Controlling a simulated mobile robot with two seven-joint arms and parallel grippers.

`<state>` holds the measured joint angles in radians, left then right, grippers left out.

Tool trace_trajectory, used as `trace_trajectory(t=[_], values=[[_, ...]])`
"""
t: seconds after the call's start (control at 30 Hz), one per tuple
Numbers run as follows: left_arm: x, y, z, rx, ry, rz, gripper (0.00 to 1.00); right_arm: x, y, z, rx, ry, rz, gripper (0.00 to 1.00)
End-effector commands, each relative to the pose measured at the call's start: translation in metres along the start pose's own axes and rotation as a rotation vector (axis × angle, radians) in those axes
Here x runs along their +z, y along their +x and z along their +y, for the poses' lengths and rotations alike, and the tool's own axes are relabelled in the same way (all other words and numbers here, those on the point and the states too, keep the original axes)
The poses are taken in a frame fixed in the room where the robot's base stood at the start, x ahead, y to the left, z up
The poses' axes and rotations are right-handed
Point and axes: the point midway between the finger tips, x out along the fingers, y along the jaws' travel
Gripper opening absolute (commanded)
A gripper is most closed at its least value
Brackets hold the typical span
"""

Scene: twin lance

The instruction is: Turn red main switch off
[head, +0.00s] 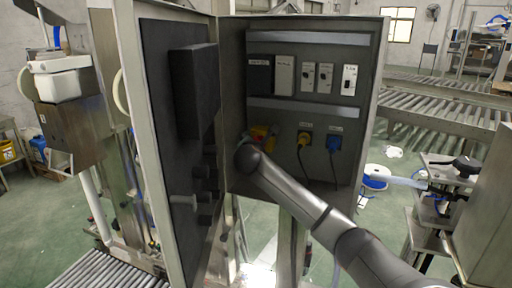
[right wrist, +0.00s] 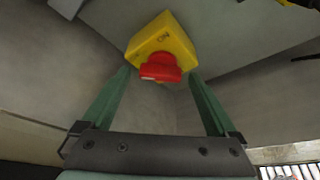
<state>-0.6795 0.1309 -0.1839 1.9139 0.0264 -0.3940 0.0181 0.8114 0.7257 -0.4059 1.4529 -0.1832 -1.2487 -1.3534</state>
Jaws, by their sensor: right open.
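The red main switch (right wrist: 160,68) is a red knob on a yellow box (right wrist: 162,38) with dark lettering, perhaps "ON", inside the grey cabinet. In the head view the yellow box (head: 262,132) shows only partly behind my right wrist. My right gripper (right wrist: 158,74) is open, with its two green fingers on either side of the red knob. Small gaps seem to show between fingertips and knob; whether either touches is unclear. In the head view my right arm reaches in from the lower right and hides the fingers. My left gripper is not in view.
The cabinet door (head: 180,170) stands open on the left. Several modules, including a white one (head: 349,80), sit in a row above. A yellow plug (head: 304,138) and a blue plug (head: 333,143) with hanging cables are right of the switch. A roller conveyor (head: 440,125) stands behind.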

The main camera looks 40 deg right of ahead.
Motion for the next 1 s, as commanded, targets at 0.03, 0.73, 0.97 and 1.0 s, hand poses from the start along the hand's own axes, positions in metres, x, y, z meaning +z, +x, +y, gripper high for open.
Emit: trace_trajectory(t=[0.03,0.73,0.97,1.0], values=[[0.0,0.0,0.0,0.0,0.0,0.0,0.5,0.0,-0.002,0.0,0.001,0.0,0.0,0.94],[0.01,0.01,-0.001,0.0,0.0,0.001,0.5,-0.001,-0.109,0.0,0.002,0.0,0.001,0.94],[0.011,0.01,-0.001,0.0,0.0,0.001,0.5,0.0,-0.124,-0.001,-0.001,-0.001,0.0,0.94],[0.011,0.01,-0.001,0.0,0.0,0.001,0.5,0.0,-0.124,-0.001,-0.001,-0.001,0.0,0.94]])
